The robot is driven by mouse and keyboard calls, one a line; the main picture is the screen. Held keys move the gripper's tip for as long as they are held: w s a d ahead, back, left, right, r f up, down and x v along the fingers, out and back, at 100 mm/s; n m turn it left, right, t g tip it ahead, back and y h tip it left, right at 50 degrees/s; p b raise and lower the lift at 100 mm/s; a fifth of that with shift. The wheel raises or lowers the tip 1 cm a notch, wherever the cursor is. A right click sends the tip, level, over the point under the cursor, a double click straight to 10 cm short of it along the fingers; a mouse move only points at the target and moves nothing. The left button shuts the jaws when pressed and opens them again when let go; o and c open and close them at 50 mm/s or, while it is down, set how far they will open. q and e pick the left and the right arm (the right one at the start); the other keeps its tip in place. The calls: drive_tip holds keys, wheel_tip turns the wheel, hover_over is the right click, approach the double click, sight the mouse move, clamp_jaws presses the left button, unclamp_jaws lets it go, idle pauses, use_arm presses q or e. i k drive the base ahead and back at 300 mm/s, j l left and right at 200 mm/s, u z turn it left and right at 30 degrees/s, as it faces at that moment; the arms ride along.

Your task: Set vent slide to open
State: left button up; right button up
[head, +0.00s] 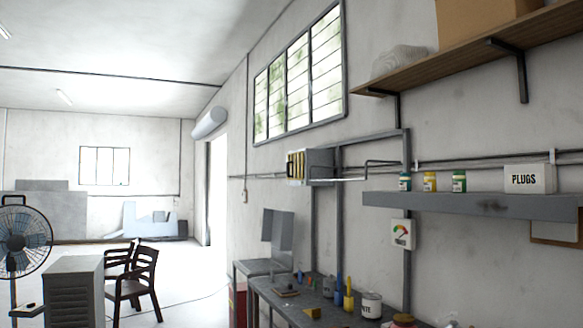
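A grey box (318,163) is mounted on the wall frame below the window, near the middle of the head view. Its left face has a dark and yellow striped panel (295,166). This may be the vent, but at this size I cannot make out a slide or its setting. A thin metal bar (385,162) juts out to the right of the box. Neither of my grippers is in the head view.
A workbench (290,310) with jars, bottles and a paint can (371,304) runs along the wall. A grey shelf (470,205) holds small jars and a PLUGS box (527,179). Chairs (140,280) and a fan (24,242) stand at left, with open floor beyond.

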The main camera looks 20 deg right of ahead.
sight(301, 154)
drive_tip(key=i+l, duration=0.1)
drive_tip(key=i, duration=1.5)
drive_tip(key=i+l, duration=0.15)
drive_tip(key=i, duration=1.45)
drive_tip(key=i+l+z, duration=0.2)
drive_tip(key=i, duration=0.3)
drive_tip(key=i+j+z, duration=0.2)
drive_tip(key=i, duration=0.25)
drive_tip(key=i+z, duration=0.15)
drive_tip(key=i, duration=0.35)
drive_tip(key=i+j+z, duration=0.2)
drive_tip(key=i, duration=0.3)
drive_tip(key=i+j+z, duration=0.2)
drive_tip(key=i, duration=0.3)
drive_tip(key=i+j+z, duration=0.2)
drive_tip(key=i, duration=0.25)
